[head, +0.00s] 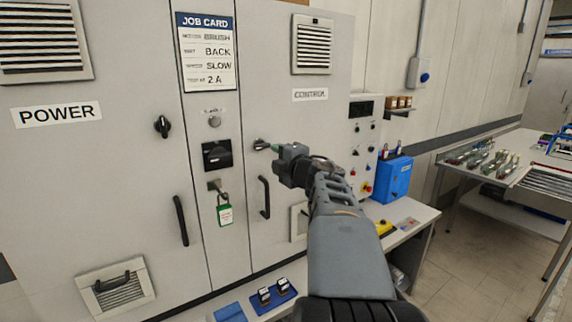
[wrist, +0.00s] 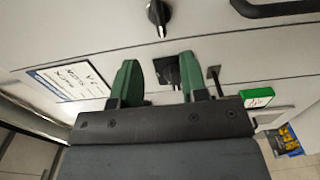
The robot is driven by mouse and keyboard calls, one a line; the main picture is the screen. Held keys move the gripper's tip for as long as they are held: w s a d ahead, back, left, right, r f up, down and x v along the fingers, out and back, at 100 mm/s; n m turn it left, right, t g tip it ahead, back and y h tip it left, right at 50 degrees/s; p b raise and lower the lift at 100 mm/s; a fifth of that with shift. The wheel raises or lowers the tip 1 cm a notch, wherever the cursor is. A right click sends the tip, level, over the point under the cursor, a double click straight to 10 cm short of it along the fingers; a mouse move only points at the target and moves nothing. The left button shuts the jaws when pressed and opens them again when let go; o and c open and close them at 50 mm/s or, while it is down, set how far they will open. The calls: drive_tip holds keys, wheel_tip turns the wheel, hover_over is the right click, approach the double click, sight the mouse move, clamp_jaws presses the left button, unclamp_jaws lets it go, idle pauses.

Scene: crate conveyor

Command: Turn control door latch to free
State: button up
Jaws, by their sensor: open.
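The control door latch (head: 261,144) is a small black knob on the grey control door (head: 315,125). Its pointer lies about sideways, to the left in the head view. In the wrist view the latch (wrist: 157,12) shows at the top edge, with a pale mark at its lower tip. My gripper (head: 276,148) is just right of the latch in the head view and partly covers it. In the wrist view my gripper (wrist: 157,82) is open, its green fingers apart with nothing held. The latch lies beyond the fingertips, apart from them.
A black switch (head: 216,154) sits on the middle panel, above a padlock with a green tag (head: 225,215). The black door handle (head: 264,197) is below the latch. The power door's knob (head: 162,127) stands upright. A bench (head: 415,228) with a blue box (head: 397,180) is at right.

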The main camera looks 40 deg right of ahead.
drive_tip(key=shift+s+a, duration=0.15)
drive_tip(key=shift+s, duration=0.8)
drive_tip(key=shift+s+a, duration=0.15)
drive_tip(key=shift+s, duration=0.8)
